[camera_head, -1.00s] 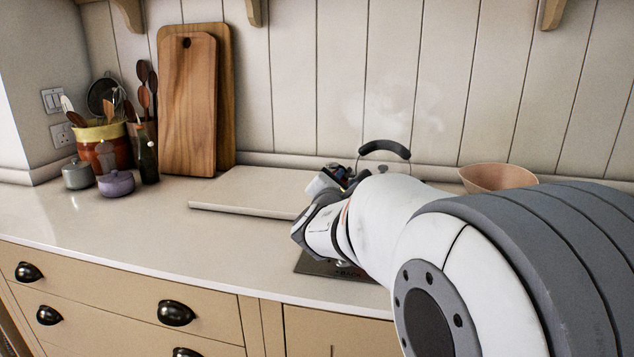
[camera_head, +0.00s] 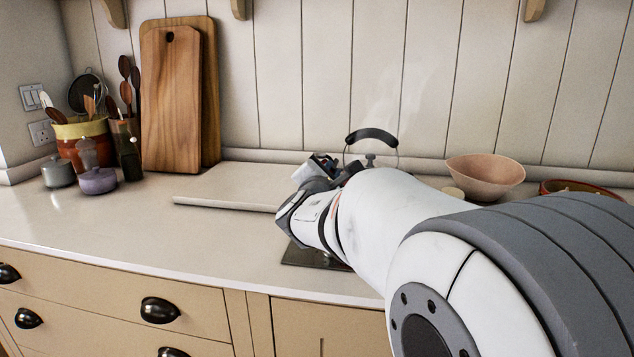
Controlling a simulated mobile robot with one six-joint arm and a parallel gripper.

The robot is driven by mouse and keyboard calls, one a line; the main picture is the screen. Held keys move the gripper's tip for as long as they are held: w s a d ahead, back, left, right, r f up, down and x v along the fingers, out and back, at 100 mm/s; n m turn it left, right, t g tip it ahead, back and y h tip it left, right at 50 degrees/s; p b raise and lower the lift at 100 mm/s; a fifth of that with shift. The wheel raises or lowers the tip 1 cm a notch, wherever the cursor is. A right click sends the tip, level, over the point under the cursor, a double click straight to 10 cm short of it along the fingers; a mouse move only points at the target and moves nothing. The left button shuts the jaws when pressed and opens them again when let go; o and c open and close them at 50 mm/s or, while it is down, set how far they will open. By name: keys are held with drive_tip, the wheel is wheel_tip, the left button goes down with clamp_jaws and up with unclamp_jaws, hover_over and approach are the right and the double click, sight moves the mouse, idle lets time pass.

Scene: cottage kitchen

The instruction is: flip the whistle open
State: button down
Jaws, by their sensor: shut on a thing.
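The kettle shows only by its dark arched handle (camera_head: 371,134) and the lid knob below it; its body is hidden behind my arm. Faint steam rises above it. My gripper (camera_head: 327,165) is partly in view just left of the handle, at the kettle's near left side. Its fingertips are hidden by the wrist. It is shut on a thing there, which I take to be the whistle; the whistle and spout are hidden, so I cannot see whether the whistle is open.
A pale board (camera_head: 228,187) lies on the counter left of the gripper. A dark hob plate (camera_head: 312,256) shows below my wrist. A pinkish bowl (camera_head: 486,175) and a reddish dish (camera_head: 575,186) stand right. Wooden boards (camera_head: 172,100) lean at the back. The front left counter is clear.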

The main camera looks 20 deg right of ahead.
drive_tip(key=m+b, duration=0.1)
drive_tip(key=b, duration=0.2)
drive_tip(key=m+b, duration=0.2)
drive_tip(key=b, duration=0.1)
drive_tip(key=f+m+b, duration=0.1)
drive_tip(key=m+b, duration=0.1)
drive_tip(key=b, duration=0.2)
drive_tip(key=shift+w+a, duration=0.25)
drive_tip(key=shift+a, duration=0.15)
drive_tip(key=c, duration=1.7)
unclamp_jaws()
drive_tip(key=shift+c, duration=0.2)
drive_tip(key=shift+r, duration=0.1)
drive_tip(key=p+v, duration=0.1)
drive_tip(key=v, duration=0.6)
drive_tip(key=shift+s+a, duration=0.25)
drive_tip(key=shift+s, duration=0.05)
